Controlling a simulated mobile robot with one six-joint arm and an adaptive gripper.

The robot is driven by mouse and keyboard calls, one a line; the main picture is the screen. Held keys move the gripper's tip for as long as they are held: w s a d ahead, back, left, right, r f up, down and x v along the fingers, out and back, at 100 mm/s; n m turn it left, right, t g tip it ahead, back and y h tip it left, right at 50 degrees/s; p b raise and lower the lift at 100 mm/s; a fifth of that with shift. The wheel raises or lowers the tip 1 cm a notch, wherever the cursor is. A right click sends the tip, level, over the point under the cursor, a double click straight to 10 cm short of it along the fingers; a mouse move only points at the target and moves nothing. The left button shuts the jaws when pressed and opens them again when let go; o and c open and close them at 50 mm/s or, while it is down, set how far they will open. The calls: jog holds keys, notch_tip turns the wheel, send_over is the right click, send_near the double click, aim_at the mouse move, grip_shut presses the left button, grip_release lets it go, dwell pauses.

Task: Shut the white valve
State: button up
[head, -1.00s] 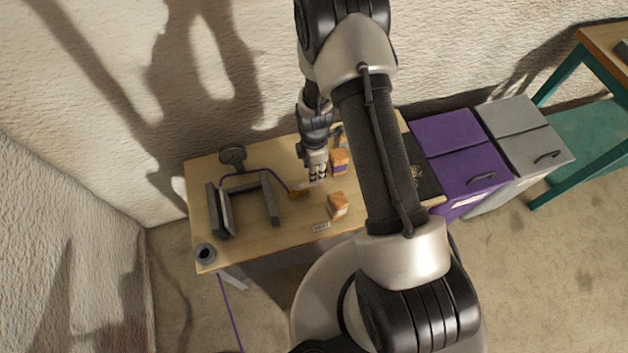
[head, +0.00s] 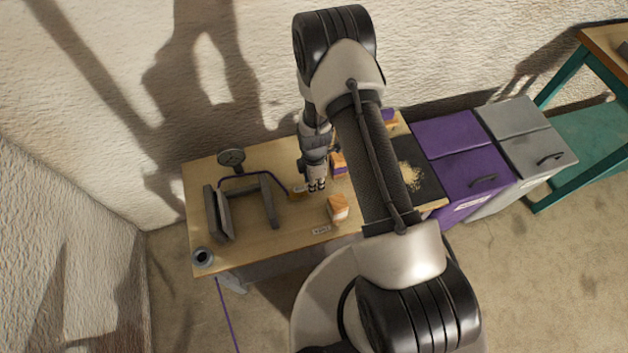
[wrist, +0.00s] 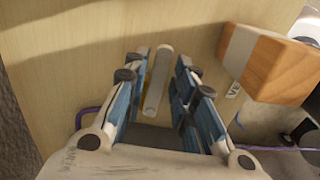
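A pale whitish lever, apparently the white valve's handle (wrist: 158,80), lies between my gripper's two fingers in the wrist view. My gripper (wrist: 160,84) is open, with a finger on each side of the lever and a gap showing to each. Whether its fingertips reach down to the lever's level is hard to tell. In the head view my gripper (head: 317,187) points down over the workbench, just right of a small yellow-orange fitting (head: 297,192) on a purple hose. The handle is hidden there behind my gripper.
Purple (head: 450,150) and grey (head: 520,140) bins stand right.

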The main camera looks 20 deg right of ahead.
grip_shut()
